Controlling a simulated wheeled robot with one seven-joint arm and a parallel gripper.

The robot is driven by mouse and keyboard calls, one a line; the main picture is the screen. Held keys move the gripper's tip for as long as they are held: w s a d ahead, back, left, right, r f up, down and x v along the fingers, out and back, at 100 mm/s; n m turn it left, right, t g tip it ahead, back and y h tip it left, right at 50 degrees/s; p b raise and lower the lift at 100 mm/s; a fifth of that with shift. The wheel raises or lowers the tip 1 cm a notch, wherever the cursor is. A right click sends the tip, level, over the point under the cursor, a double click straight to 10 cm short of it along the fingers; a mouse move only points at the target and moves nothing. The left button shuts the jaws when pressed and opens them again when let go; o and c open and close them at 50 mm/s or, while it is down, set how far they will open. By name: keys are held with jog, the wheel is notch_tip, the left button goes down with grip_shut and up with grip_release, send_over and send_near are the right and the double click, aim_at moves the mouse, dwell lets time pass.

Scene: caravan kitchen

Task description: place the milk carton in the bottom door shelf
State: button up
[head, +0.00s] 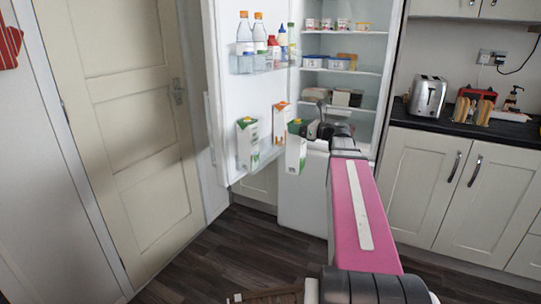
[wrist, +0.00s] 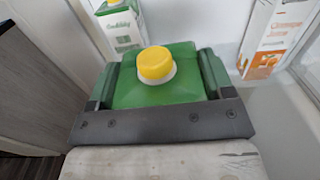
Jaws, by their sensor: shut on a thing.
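The milk carton (head: 296,153) is white and green with a green top; its yellow cap (wrist: 156,64) faces the wrist camera. My gripper (wrist: 158,82) is shut on its upper part, one finger on each side. In the head view, the carton hangs roughly upright in front of the open fridge door (head: 228,90). On the door's lower part stand a white and green carton (head: 247,145) and an orange juice carton (head: 280,122); they also show in the wrist view, labelled "Cooking" (wrist: 122,28) and "Orange Juice" (wrist: 268,38). The bottom door shelf itself is hard to make out.
A higher door shelf (head: 262,64) holds several bottles. The fridge interior (head: 345,95) has tubs and boxes on its shelves. A closed room door (head: 125,120) is at left. A counter (head: 465,128) with a toaster (head: 428,97) is at right.

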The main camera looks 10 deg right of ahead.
jog(key=w+d+r, duration=0.3)
jog(key=d+r, duration=0.2)
jog(key=r, duration=0.7)
jog(key=w+d+x, duration=0.1)
jog(key=x, duration=1.9)
jog(key=shift+m+t+h, duration=0.3)
jog(key=shift+t, duration=0.1)
notch_tip(320, 180, down, 11)
jog(key=shift+f, duration=0.1)
jog(key=o, duration=1.9)
jog(key=shift+f, duration=0.15)
jog(key=shift+c, duration=0.2)
